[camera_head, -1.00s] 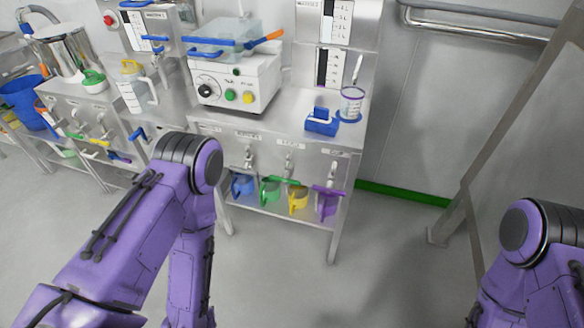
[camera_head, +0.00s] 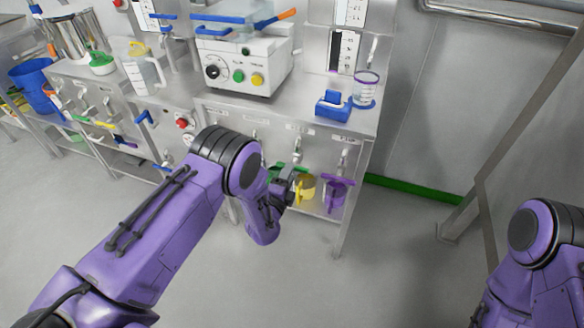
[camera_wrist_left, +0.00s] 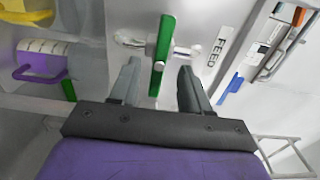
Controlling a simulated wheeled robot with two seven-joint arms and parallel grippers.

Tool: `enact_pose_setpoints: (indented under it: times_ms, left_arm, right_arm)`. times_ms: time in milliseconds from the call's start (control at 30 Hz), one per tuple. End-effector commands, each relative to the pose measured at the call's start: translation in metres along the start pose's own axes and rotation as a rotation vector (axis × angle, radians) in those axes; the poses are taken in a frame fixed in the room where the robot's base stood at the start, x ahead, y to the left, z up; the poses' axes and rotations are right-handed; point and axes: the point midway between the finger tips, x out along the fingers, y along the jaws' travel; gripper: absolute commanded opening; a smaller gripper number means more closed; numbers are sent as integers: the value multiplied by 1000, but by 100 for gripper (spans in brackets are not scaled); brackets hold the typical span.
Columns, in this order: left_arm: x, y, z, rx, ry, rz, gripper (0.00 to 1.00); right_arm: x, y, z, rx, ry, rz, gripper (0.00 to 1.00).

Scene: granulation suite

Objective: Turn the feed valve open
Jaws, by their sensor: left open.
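The feed valve has a green lever (camera_wrist_left: 164,42) beside a label reading FEED in the left wrist view. The lever stands nearly upright in that picture, across a short silver pipe. My left gripper (camera_wrist_left: 160,76) is open, with one finger on each side of the lever; I cannot tell whether either finger touches it. In the head view my left gripper (camera_head: 288,178) is at the front of the steel bench, and a bit of the green lever (camera_head: 273,171) shows beside it, largely hidden by my wrist. My right gripper is out of view; only my right arm shows.
The bench (camera_head: 282,113) carries a white control box (camera_head: 240,72), a blue holder (camera_head: 333,105) and a clear cup (camera_head: 366,90). The floor in front is clear.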

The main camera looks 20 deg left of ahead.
Motion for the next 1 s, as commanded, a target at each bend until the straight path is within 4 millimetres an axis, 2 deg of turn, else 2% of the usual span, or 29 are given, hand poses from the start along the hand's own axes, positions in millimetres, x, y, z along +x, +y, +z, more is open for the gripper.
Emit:
enact_pose_setpoints:
  times_ms: [100,200,533,567,600,700,1000]
  left_arm:
    - [22,1,1,-2,-3,0,47]
    - [35,1,1,-2,-2,0,47]
    - [42,1,0,-1,-1,4,47]
    - [42,1,0,-1,-1,4,40]
    - [42,1,0,-2,-1,4,27]
    - [42,1,0,-2,-1,3,0]
    - [42,2,0,-21,0,3,0]
  right_arm:
    - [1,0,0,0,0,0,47]
    - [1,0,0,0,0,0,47]
    - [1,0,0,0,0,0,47]
    - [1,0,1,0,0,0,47]
    - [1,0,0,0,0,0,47]
    - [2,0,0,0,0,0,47]
    - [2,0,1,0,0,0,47]
